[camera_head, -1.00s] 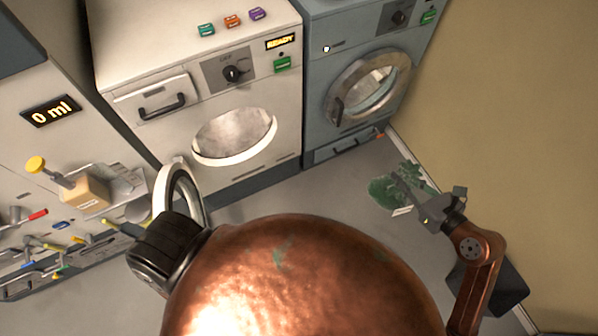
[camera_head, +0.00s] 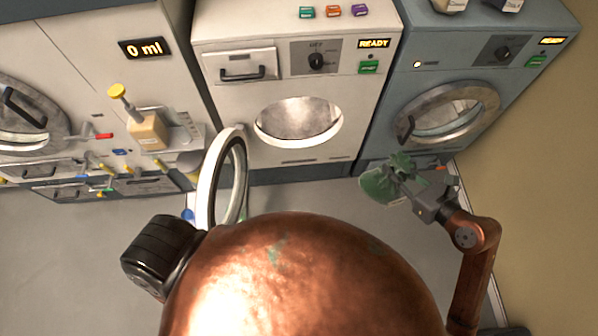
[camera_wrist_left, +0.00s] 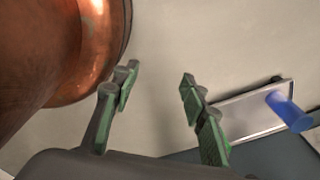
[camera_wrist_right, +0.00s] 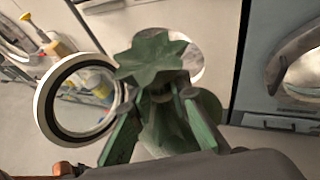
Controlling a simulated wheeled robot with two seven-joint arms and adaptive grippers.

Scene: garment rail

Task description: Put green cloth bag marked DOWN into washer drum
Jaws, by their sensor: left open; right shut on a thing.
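A green cloth bag (camera_head: 382,186) hangs in my right gripper (camera_head: 415,187), in front of the lower part of the blue-grey machine. In the right wrist view the bag (camera_wrist_right: 152,62) is pinched at its gathered neck between the fingers (camera_wrist_right: 160,125). No DOWN marking can be read. The white washer (camera_head: 290,60) has its round door (camera_head: 222,178) swung open to the left, and its drum opening (camera_head: 299,120) looks empty. The bag is to the right of and below this opening. My left gripper (camera_wrist_left: 155,105) is open and empty in the left wrist view.
The blue-grey machine (camera_head: 455,65) on the right has a shut round door (camera_head: 447,112). A dispenser panel reading 0 ml (camera_head: 145,48) stands left, with a yellow-topped bottle (camera_head: 148,130). The wall (camera_head: 540,200) is close on the right. Grey floor lies clear before the machines.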

